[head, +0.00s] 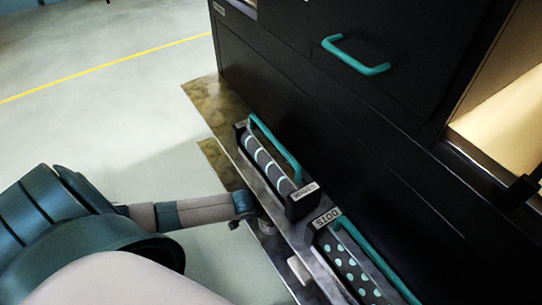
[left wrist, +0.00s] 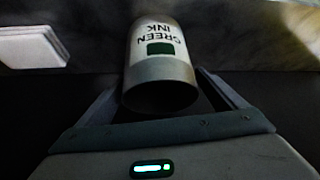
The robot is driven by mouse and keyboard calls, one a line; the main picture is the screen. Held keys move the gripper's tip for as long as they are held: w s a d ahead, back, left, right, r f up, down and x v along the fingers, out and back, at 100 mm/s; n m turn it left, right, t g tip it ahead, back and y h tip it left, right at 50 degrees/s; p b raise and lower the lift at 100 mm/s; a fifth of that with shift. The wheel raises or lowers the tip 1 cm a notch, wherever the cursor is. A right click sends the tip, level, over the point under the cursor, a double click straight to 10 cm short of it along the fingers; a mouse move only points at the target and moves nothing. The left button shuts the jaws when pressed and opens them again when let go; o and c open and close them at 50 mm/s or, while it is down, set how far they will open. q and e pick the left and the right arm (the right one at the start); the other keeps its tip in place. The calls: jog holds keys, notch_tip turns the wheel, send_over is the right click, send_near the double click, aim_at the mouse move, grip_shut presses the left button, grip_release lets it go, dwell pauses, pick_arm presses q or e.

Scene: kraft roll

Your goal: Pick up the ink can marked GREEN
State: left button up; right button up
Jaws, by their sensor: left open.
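The can marked GREEN INK (left wrist: 162,68), pale with a dark green square and a grey end band, is in the left wrist view. Its lettering appears upside down there. My left gripper (left wrist: 160,80) is open, with one finger on each side of the can. I cannot tell whether the fingers touch it. In the head view my left arm reaches in from the left to the lower shelf, below the roller ledge. The gripper there is mostly hidden by the ledge, and the can cannot be made out. My right gripper is not in view.
A striped roller (head: 268,160) and a dotted roller (head: 350,268) in dark holders with teal handles sit on the ledge above my left gripper. The black machine (head: 330,120) rises behind. Pale flat pieces (left wrist: 30,42) lie left of the can. The floor at left is open.

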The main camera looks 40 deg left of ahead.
pick_arm(q)
jog(key=shift+w+f, duration=0.25)
jog(key=shift+f, duration=0.1)
jog(key=c, duration=1.3)
jog(key=shift+o, duration=0.2)
jog(key=shift+r, duration=0.25)
